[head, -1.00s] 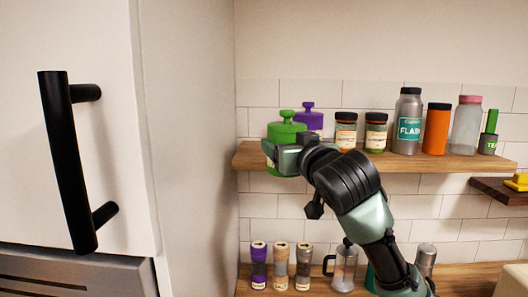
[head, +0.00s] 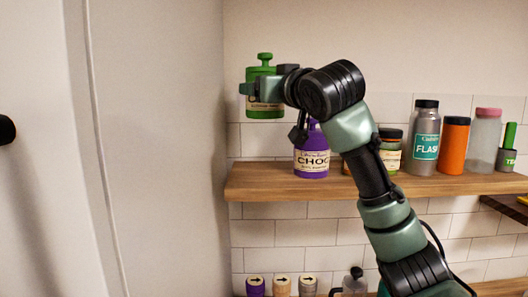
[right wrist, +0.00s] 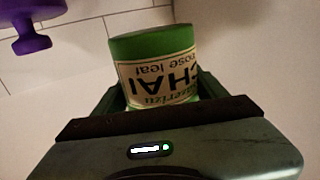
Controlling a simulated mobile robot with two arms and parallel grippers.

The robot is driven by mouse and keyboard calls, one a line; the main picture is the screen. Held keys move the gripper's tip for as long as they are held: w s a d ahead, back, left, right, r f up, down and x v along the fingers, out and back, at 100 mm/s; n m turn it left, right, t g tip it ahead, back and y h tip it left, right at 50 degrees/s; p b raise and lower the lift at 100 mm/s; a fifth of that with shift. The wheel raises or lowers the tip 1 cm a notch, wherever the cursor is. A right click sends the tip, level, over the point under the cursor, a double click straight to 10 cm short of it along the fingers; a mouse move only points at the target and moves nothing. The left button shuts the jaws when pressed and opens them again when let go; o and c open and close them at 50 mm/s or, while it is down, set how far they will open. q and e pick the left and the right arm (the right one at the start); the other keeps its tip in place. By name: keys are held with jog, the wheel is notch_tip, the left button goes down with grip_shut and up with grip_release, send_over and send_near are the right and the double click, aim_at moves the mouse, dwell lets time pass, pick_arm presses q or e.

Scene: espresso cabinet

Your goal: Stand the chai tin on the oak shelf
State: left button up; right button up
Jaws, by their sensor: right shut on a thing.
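The chai tin (head: 264,112) is green with a knobbed lid and a cream label. My right gripper (head: 262,88) is shut around it and holds it upright, in the air above the left end of the oak shelf (head: 262,183). In the right wrist view the tin (right wrist: 150,45) sits between the fingers, and its label reads "CHAI" upside down. My left gripper is not in view.
A purple "CHOC" tin (head: 312,166) stands on the shelf near its left end, right of and below the chai tin. My arm partly hides jars (head: 390,152). A flask (head: 425,140), orange bottle (head: 453,146) and pale bottle (head: 484,140) stand farther right. A tall white cabinet side (head: 160,150) borders the left.

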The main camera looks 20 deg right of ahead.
aim_at(265, 112)
jog(key=f, duration=0.5)
jog(key=shift+w+p, duration=0.25)
jog(key=shift+p, duration=0.15)
jog(key=f+p, duration=0.1)
jog(key=f, duration=0.7)
jog(key=shift+w+f, duration=0.15)
jog(key=shift+w, duration=0.05)
jog(key=shift+w+f, duration=0.1)
jog(key=shift+f, duration=0.3)
jog(key=o, duration=1.7)
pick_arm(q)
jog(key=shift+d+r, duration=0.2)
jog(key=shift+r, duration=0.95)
